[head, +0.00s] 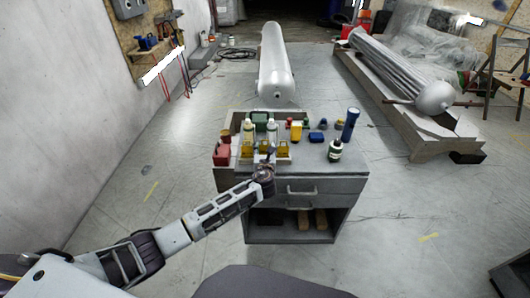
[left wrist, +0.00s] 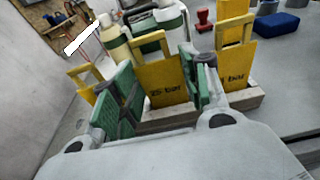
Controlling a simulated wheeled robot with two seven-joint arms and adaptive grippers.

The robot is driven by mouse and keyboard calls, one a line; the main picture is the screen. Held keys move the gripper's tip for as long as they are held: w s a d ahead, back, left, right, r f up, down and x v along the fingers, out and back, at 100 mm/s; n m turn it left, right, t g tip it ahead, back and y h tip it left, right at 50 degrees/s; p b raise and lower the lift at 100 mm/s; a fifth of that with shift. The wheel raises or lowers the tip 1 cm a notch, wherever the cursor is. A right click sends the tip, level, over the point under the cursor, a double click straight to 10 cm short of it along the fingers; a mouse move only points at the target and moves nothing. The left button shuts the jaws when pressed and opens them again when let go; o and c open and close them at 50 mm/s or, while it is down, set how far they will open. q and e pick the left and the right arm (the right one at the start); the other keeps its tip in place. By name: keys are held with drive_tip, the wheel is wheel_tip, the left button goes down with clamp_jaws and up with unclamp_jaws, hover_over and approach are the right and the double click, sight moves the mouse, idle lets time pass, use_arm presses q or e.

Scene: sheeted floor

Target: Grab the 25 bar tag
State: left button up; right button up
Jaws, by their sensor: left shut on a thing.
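Yellow bar tags stand in a row in a light holder on the grey cabinet. The middle one, whose label looks like 25 bar (left wrist: 163,88), stands upright with a loop handle on top. It is small in the head view (head: 264,147). My left gripper (left wrist: 157,93) has its green-padded fingers on either side of this tag, shut on it, and the tag's foot is at the holder. In the head view my left gripper (head: 265,163) is at the cabinet's front edge. Another yellow tag (left wrist: 236,65), its number partly covered, stands to the right. My right gripper is out of view.
White and green bottles (left wrist: 170,25) stand close behind the tags. A red stamp-like thing (left wrist: 204,18) and a blue block (left wrist: 278,23) lie farther back. A dark bottle (head: 335,151) and a blue flashlight (head: 350,125) stand on the cabinet top (head: 345,172) at right.

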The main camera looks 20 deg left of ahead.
use_arm(q)
wheel_tip(320, 180, up, 9)
drive_tip(key=p, duration=0.2)
drive_tip(key=shift+r, duration=0.15)
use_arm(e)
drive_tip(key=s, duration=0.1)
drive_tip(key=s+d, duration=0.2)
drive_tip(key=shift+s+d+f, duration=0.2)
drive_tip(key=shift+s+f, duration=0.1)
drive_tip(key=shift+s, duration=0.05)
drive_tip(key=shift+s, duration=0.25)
